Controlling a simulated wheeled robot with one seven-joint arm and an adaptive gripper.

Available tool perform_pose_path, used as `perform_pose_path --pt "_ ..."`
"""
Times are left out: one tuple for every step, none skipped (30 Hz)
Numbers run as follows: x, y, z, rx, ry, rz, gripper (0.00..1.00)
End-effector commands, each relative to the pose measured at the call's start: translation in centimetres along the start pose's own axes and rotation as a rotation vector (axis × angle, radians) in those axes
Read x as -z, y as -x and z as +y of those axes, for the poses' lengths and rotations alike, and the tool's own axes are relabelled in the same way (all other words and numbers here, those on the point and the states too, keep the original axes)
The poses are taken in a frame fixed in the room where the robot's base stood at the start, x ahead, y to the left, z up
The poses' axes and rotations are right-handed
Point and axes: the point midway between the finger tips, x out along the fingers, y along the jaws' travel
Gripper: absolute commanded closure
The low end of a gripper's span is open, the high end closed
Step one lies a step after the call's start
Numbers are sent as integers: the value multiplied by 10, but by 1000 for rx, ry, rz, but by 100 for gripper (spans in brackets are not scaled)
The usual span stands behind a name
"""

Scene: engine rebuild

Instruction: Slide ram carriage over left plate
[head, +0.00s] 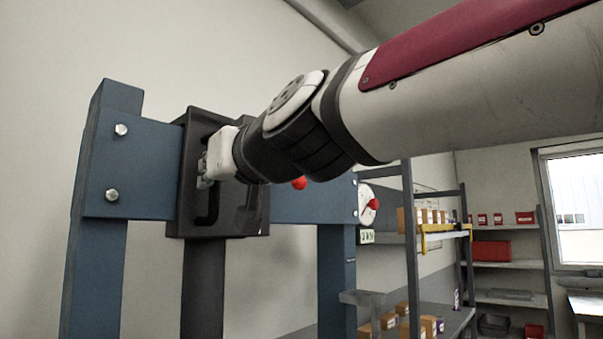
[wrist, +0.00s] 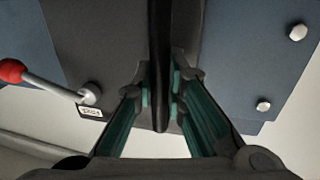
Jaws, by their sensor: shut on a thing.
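The dark ram carriage (head: 184,215) sits on the blue crossbeam (head: 140,165) of the press, nearer the left post. It also shows in the wrist view (wrist: 105,45) with blue beam on both sides. My gripper (head: 205,168) reaches it from the right. In the wrist view my gripper's teal-padded fingers (wrist: 160,88) are shut on the carriage's dark upright handle bar (wrist: 160,35). The handle's lower part (head: 211,207) shows below my gripper in the head view. The dark ram (head: 203,285) hangs below the carriage. I cannot make out the left plate.
A red-knobbed lever (wrist: 45,84) stands out beside the carriage. Bolts (head: 121,130) stick out of the beam's left end. A round dial with a red part (head: 367,204) is by the right post (head: 336,280). Shelves with boxes (head: 425,217) stand behind at right.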

Motion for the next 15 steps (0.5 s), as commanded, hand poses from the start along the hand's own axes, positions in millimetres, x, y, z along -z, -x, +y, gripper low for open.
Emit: perform_pose_path --pt "-1 1 -4 4 0 -3 100" --pt "-1 1 -5 5 0 -3 100" --pt "-1 1 -5 5 0 -2 100" --pt "-1 1 -6 6 -1 -2 100" --pt "-1 0 -6 6 -1 -2 100" --pt "-1 0 -6 7 -1 -3 100" --pt "-1 0 -6 7 -1 -3 100" --pt "-1 0 -7 8 -1 -3 100" --pt "-1 0 -7 8 -1 -3 100" --pt "-1 0 -7 9 -1 -3 100" --pt "-2 0 -7 9 -1 -3 100" --pt "-2 0 -8 10 -1 -3 86" --pt "-2 0 -8 10 -1 -4 79" --pt "-2 0 -8 10 -1 -4 72" --pt "-1 0 -8 10 -1 -3 67"
